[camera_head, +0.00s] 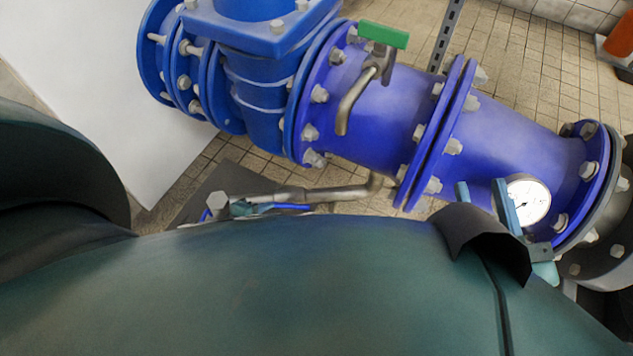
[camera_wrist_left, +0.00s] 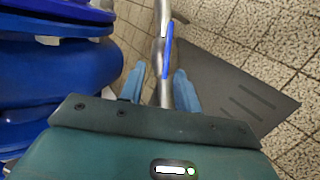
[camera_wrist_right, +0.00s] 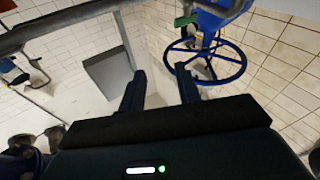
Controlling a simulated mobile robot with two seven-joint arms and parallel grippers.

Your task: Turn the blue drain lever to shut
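The blue drain lever (camera_head: 285,207) lies roughly along a thin grey drain pipe (camera_head: 335,193) below the big blue pipe. In the left wrist view the lever (camera_wrist_left: 169,45) runs close beside the grey pipe. My left gripper (camera_wrist_left: 158,72) is open, with its light blue fingers on either side of the pipe and the lever's near end; contact cannot be made out. In the head view my teal arm hides most of this gripper; only a bit of it shows by the lever. My right gripper (camera_head: 480,187) is open and empty, raised in front of the pressure gauge (camera_head: 528,199).
A green-handled valve (camera_head: 384,35) sits on top of the big blue pipe (camera_head: 385,105). Bolted flanges line that pipe. A dark grey plate (camera_wrist_left: 225,90) lies on the tiled floor. The right wrist view shows a blue handwheel (camera_wrist_right: 240,68) beyond the fingers.

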